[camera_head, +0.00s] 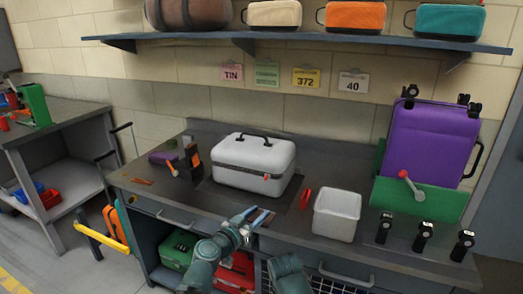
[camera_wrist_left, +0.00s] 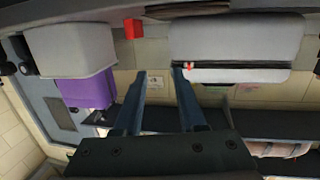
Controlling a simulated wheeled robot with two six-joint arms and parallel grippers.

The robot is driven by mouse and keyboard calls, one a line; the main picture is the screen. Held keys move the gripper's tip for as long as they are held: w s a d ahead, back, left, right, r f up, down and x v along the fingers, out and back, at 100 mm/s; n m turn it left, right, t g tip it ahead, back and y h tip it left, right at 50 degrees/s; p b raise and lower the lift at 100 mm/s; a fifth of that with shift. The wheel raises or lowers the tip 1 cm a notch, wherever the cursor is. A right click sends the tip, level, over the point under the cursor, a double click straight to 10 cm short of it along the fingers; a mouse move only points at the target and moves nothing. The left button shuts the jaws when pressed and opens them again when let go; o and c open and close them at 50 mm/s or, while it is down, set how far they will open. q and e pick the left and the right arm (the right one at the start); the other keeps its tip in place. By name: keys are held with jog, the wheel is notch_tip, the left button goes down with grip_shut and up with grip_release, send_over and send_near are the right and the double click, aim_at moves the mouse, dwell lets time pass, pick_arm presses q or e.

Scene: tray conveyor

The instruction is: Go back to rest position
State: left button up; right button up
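My left gripper (camera_head: 258,216) is in front of the workbench's front edge, just below the white case (camera_head: 255,163) in the head view. Its two blue fingers are apart with nothing between them. The left wrist view, which is upside down, also shows the open fingers (camera_wrist_left: 160,73), with the white case (camera_wrist_left: 235,45) beyond them. A teal part of my other arm shows at the bottom of the head view; its gripper is not visible.
A white bin (camera_head: 337,214) and a red item (camera_head: 305,198) are on the workbench (camera_head: 215,205). A purple case (camera_head: 430,140) leans in a green stand at the right. Drawers are below. Several cases line the wall shelf (camera_head: 300,42).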

pick_arm(q)
jog(key=s+a+f+g+y, duration=0.1)
jog(key=s+f+g, duration=0.3)
jog(key=f, duration=0.3)
jog(key=s+a+f+g+y, duration=0.1)
jog(key=s+f+g+y, duration=0.1)
jog(key=s+f+g, duration=0.35)
jog(key=s+a+f+n+g+y, duration=0.2)
jog(key=s+a+f+n+y, duration=0.1)
jog(key=a, duration=0.3)
jog(key=s+a+f+n+g+y, duration=0.2)
jog(key=s+a+f+n+y, duration=0.15)
jog(key=a, duration=0.25)
jog(key=s+d+r+m+p, duration=0.2)
jog(key=d+r+p, duration=0.3)
jog(key=r+p, duration=0.4)
jog(key=s+d+r+m+p, duration=0.2)
jog(key=d+r+p, duration=0.4)
jog(key=r+p, duration=0.3)
jog(key=shift+s+d+r+g+p, duration=0.25)
jog(key=shift+s+r+g+p, duration=0.25)
jog(key=shift+s, duration=0.4)
jog(key=shift+f+m, duration=0.1)
jog(key=shift+m, duration=0.15)
